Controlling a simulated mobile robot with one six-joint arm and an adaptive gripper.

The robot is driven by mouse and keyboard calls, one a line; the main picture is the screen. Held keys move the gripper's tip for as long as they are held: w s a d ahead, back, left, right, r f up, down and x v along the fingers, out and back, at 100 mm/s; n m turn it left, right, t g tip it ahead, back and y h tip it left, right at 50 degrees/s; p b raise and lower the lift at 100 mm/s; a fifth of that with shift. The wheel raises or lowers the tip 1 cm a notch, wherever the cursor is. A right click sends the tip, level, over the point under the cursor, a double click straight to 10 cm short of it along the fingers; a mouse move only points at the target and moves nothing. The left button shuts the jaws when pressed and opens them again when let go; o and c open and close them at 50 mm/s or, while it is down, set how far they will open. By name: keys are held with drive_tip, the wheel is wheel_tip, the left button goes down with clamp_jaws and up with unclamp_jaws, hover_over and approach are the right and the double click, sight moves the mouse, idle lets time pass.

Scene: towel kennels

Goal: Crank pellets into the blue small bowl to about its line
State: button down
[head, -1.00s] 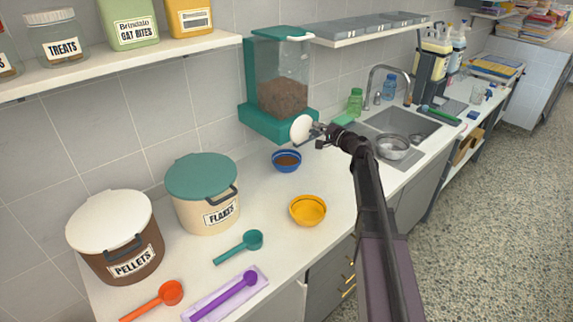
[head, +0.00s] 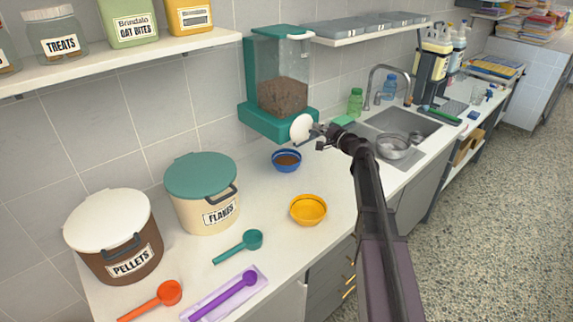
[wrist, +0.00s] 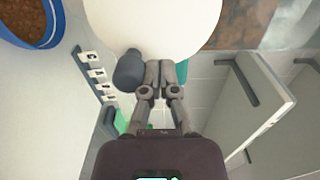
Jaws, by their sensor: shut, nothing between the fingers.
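The blue small bowl (head: 287,166) stands on the counter below the teal dispenser (head: 262,122), with brown pellets in it. The dispenser's clear hopper holds brown pellets (head: 282,98). A white round crank disc (head: 301,128) is on its front and fills the top of the wrist view (wrist: 150,25). A dark knob (wrist: 128,70) sits at the disc's lower edge. My gripper (wrist: 159,66) is shut and empty, its fingertips beside the knob at the disc; contact is unclear.
A yellow bowl (head: 308,210), teal scoop (head: 238,247), purple scoop (head: 224,296) and orange scoop (head: 153,300) lie nearer. The flakes bin (head: 203,190) and pellets bin (head: 115,240) stand left. A sink (head: 412,123) with a metal bowl (head: 394,147) is right.

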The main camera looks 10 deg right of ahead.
sight(317, 137)
drive_tip(key=shift+f, duration=0.15)
drive_tip(key=shift+f+b, duration=0.4)
drive_tip(key=shift+b, duration=0.15)
drive_tip(key=shift+s+a+f+b, duration=0.1)
drive_tip(key=shift+a+f+b, duration=0.05)
drive_tip(key=shift+f+b, duration=0.4)
drive_tip(key=shift+s+a+f+b, duration=0.15)
drive_tip(key=shift+a+f+b, duration=0.05)
drive_tip(key=shift+f+b, duration=0.25)
drive_tip(key=shift+a+f, duration=0.1)
idle(0.4)
drive_tip(key=shift+s+a+f+b, duration=0.25)
drive_tip(key=shift+a+b, duration=0.05)
drive_tip(key=shift+b, duration=0.05)
